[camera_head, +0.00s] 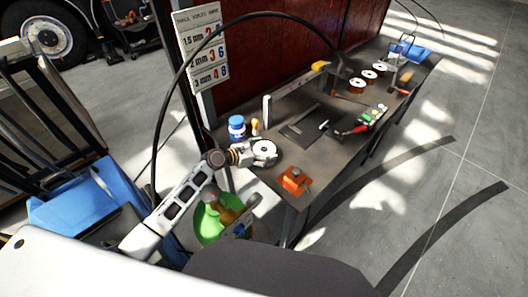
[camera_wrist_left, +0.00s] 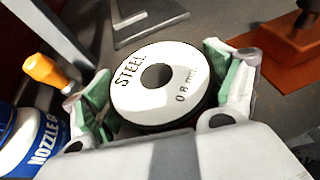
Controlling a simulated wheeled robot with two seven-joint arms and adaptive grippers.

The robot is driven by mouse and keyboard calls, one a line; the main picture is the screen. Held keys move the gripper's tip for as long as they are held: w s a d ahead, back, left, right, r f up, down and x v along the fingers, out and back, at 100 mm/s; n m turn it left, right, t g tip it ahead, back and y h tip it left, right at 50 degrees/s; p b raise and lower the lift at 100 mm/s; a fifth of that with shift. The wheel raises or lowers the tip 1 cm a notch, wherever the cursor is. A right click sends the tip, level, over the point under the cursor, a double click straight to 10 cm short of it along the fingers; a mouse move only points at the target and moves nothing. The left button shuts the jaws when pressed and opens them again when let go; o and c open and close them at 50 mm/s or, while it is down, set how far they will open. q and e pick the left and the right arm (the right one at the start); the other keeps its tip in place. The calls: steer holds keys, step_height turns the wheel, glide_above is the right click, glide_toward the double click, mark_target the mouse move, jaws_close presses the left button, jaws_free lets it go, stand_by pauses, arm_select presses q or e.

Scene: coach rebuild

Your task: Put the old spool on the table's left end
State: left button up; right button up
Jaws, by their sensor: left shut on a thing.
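The spool (camera_head: 264,148) has a white round face with a dark centre hole, over the left end of the dark table (camera_head: 292,153). In the left wrist view the spool (camera_wrist_left: 150,84) reads "STEEL" and "0.8 mm". My left gripper (camera_head: 254,152) is shut on it, with the green-padded fingers (camera_wrist_left: 165,92) on opposite sides of its rim. I cannot tell whether its underside touches the tabletop. My right gripper is not in view.
A blue-and-white jar (camera_head: 237,127) and a yellow-handled tool (camera_head: 255,126) stand beside the spool. An orange block (camera_head: 294,181) sits at the front corner. Several other spools (camera_head: 357,85) and tools lie farther along. A green bin (camera_head: 209,218) is below the left end.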

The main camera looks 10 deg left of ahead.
arm_select(q)
steer(key=o, duration=1.3)
steer(key=shift+f, duration=0.1)
steer(key=v, duration=1.2)
